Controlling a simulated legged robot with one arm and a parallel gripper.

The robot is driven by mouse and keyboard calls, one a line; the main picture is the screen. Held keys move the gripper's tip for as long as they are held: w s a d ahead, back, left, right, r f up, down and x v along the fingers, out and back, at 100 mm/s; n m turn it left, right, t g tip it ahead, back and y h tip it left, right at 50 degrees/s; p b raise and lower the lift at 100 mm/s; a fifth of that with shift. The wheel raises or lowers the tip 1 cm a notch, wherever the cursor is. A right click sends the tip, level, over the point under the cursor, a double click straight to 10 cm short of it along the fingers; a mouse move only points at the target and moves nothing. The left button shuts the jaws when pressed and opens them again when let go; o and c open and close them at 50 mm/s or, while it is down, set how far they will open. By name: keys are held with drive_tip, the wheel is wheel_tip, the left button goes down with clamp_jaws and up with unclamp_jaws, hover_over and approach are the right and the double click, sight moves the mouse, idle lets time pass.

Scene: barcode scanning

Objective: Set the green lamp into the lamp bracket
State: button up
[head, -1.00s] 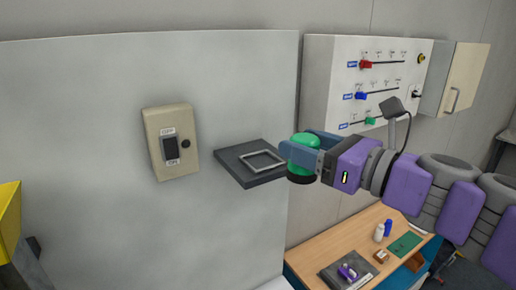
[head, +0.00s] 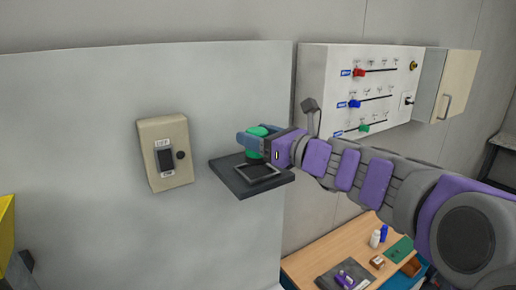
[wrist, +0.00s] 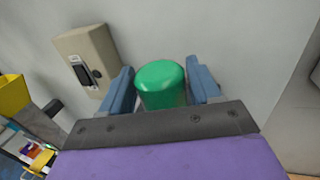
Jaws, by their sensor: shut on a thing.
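The green lamp (head: 254,141) has a green dome on a dark base. My gripper (head: 252,136) is shut on it and holds it over the back of the lamp bracket. The bracket is a dark shelf (head: 236,181) with a raised square frame (head: 259,173), fixed to the grey panel. The lamp looks upright, near the rear of the frame; I cannot tell whether its base touches the shelf. In the wrist view the lamp (wrist: 161,83) sits between the two blue fingers of my gripper (wrist: 160,85), and the bracket is hidden.
A beige switch box (head: 165,153) is on the panel left of the bracket. A white slider box (head: 335,80) hangs on the wall to the right. A yellow object (head: 5,228) stands at the left edge. A wooden table (head: 310,265) with small items is below.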

sight(251, 157)
wheel_tip(251, 157, down, 3)
drive_tip(key=shift+w+f, duration=0.1)
drive_tip(key=shift+a, duration=0.15)
drive_tip(key=shift+f, duration=0.1)
drive_tip(key=o, duration=1.1)
